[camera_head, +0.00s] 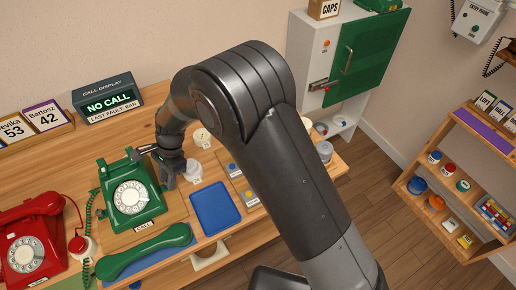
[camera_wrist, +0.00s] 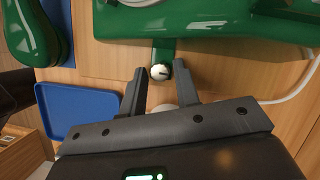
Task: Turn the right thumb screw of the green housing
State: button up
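The green phone housing (camera_head: 108,183) sits on the wooden desk with its white dial facing up. In the wrist view the green housing (camera_wrist: 225,20) fills the top, and a green tab sticks out from its side. A small round silver thumb screw (camera_wrist: 160,72) with a dark slot mark sits at that tab. My gripper (camera_wrist: 159,68) is open, with one finger on each side of the screw and a visible gap to each. I cannot tell whether the fingertips are down at the screw's height. In the head view my gripper (camera_head: 170,180) is at the phone's right side, and the screw is hidden.
The green handset (camera_head: 145,252) lies in front of the phone. A blue tray (camera_head: 215,208) lies to the right. A white round part (camera_head: 192,171) stands close beside my gripper. A red phone (camera_head: 30,240) is at the left. A display (camera_head: 108,100) reading "NO CALL" stands behind.

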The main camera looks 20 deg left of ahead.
jog(key=m, duration=0.2)
jog(key=m+t+y, duration=0.1)
jog(key=m, duration=0.1)
jog(key=shift+s+d+m, duration=0.1)
jog(key=shift+s+m, duration=0.1)
jog(key=shift+m, duration=0.2)
jog(key=m, duration=0.2)
jog(key=m+t+y, duration=0.1)
jog(key=m, duration=0.1)
jog(key=shift+s+t, duration=0.15)
jog(key=shift+t, duration=0.15)
jog(key=v, duration=1.1)
jog(key=w+d+n, duration=0.3)
jog(key=w+d, duration=0.1)
jog(key=d, duration=0.6)
jog(key=w+d+n+t, duration=0.1)
jog(key=w+d+n, duration=0.3)
jog(key=d, duration=0.7)
jog(key=shift+w+d+r+n+h, duration=0.15)
jog(key=shift+w+d+n+h, duration=0.2)
jog(key=shift+w, duration=0.5)
